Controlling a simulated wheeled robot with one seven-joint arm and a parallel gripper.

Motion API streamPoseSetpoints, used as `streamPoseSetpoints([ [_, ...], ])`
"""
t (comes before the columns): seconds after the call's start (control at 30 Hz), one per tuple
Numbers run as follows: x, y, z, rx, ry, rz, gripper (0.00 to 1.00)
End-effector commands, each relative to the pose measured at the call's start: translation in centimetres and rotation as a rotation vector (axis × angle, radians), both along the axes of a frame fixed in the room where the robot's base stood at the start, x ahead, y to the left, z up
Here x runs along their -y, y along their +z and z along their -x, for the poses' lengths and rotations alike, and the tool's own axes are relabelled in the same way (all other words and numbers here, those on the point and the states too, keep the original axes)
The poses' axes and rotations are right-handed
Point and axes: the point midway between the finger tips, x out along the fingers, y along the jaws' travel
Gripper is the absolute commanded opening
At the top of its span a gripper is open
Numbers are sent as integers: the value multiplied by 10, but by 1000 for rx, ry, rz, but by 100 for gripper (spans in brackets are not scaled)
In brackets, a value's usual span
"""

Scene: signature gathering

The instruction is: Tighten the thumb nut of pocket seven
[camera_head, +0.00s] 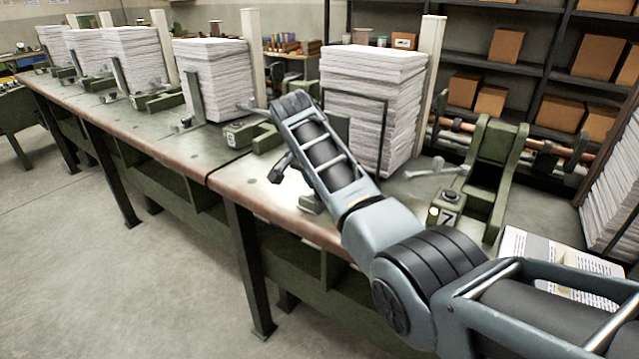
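Pocket seven is the green bracket (492,165) on the right of the bench, with a plate marked 7 (447,217) on its front block. A dark round knob (451,195) sits on top of that block. A silver fitting with small wings (437,168) is just left of the bracket, beside the paper stack. I cannot tell for sure which is the thumb nut. My arm reaches from the lower right up and left across the bench. My gripper (279,169) is mostly hidden behind my arm, left of and apart from pocket seven. Its fingers are not clear.
A tall paper stack (372,100) stands behind my arm, with a cream post (432,60) beside it. More stacks and pockets run left along the bench (205,160). An open printed booklet (525,245) lies right of pocket seven. The floor (90,260) in front is clear.

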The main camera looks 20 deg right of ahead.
Motion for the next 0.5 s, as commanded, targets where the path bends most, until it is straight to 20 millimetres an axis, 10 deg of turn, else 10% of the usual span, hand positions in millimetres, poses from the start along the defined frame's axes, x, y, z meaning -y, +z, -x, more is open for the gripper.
streamPoseSetpoints([
  [0.33,0,1,-1,2,-2,0,9],
  [0.37,0,1,-1,2,-2,0,41],
  [0.5,0,1,0,2,-2,0,54],
])
